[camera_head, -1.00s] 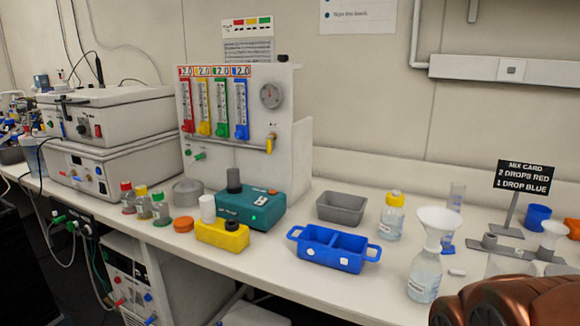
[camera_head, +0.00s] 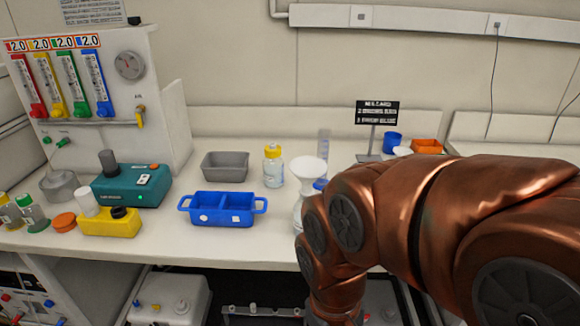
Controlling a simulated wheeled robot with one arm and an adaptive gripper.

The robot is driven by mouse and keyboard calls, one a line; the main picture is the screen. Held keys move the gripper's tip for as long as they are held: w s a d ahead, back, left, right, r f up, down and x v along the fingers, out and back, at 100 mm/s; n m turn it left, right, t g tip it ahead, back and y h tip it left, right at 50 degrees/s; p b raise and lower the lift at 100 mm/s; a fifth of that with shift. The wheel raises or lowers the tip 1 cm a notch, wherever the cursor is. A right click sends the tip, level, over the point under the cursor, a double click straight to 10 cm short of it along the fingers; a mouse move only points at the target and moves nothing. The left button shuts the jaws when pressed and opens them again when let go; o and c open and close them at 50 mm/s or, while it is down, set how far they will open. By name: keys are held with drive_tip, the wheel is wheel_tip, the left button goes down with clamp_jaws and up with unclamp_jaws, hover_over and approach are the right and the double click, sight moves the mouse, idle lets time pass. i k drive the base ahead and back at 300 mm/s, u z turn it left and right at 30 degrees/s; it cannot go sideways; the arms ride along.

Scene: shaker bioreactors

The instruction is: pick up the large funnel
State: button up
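The large white funnel (camera_head: 309,169) sits mouth up in the neck of a clear bottle (camera_head: 298,212), right of the centre of the bench. My copper arm covers the right side of the bottle. A small white rim (camera_head: 402,151) shows just above my arm, further right; it may be the smaller funnel, mostly hidden. My arm reaches in from the right and bends down in front of the bench edge. My gripper is not in view.
A blue two-compartment tray (camera_head: 222,220), a grey bin (camera_head: 225,179) and a yellow-capped bottle (camera_head: 273,179) stand left of the funnel. A mix card sign (camera_head: 377,113), blue cup (camera_head: 392,142) and orange container (camera_head: 427,146) stand behind my arm.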

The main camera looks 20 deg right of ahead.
sight(307, 169)
drive_tip(key=u, duration=0.3)
drive_tip(key=k, duration=0.7)
drive_tip(key=u, duration=0.7)
